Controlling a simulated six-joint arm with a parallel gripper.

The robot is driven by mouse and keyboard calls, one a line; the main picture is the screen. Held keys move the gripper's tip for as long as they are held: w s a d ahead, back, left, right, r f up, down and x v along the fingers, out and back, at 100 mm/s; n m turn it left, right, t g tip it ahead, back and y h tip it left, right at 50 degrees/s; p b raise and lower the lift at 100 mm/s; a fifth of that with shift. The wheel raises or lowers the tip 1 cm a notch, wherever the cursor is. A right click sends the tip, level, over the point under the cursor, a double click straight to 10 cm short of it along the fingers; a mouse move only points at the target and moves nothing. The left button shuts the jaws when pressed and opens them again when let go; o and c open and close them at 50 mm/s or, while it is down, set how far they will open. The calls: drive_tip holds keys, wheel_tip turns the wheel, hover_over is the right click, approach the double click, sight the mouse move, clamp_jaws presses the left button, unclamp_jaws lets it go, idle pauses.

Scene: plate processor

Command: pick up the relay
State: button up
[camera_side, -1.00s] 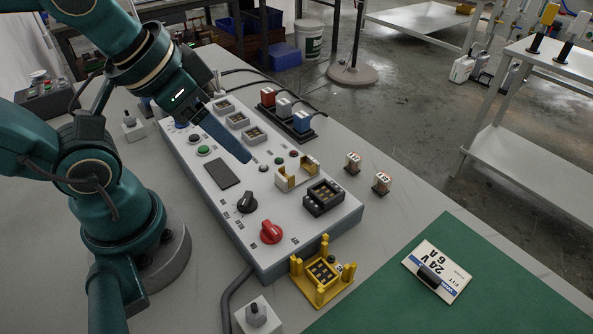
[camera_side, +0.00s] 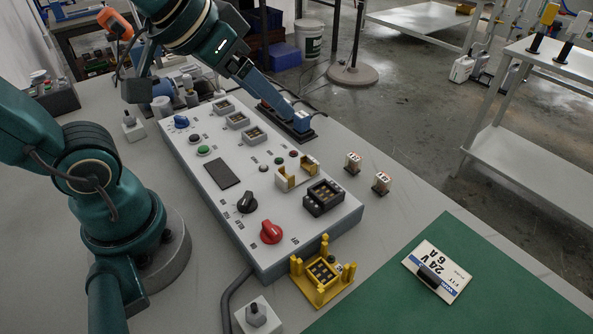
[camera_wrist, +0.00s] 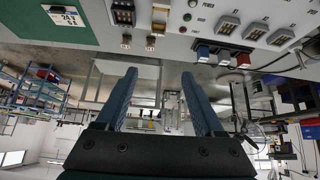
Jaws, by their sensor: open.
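Two small clear blocks with orange and white labels, which look like relays, stand upright on the table right of the control panel. One relay (camera_side: 353,162) is nearer the panel's far end and the other relay (camera_side: 381,182) is closer to the green mat. In the wrist view they show as a left block (camera_wrist: 126,41) and a right block (camera_wrist: 150,43). My gripper (camera_side: 287,112) is over the black strip, away from both relays, and its fingers hide part of the strip's plugs. In the wrist view my gripper (camera_wrist: 159,74) has its blue fingers spread with nothing between them.
The control panel (camera_side: 223,174) carries knobs, buttons and sockets, including a black socket (camera_side: 323,197). A blue plug (camera_side: 302,121) stands in the black strip beside my fingers. A yellow fixture (camera_side: 321,271) is in front. The green mat (camera_side: 380,300) holds a label card (camera_side: 437,272).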

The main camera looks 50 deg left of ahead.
drive_tip(key=w, duration=0.8)
drive_tip(key=g, duration=0.1)
hover_over(354, 156)
drive_tip(key=s, duration=0.2)
wheel_tip(354, 156, down, 8)
drive_tip(key=r, duration=0.1)
drive_tip(key=shift+g, duration=0.9)
wheel_tip(354, 156, down, 7)
drive_tip(key=shift+w+r, duration=0.1)
drive_tip(key=shift+x, duration=2.6)
drive_tip(key=shift+d, duration=0.1)
drive_tip(key=shift+c, duration=0.3)
clamp_jaws()
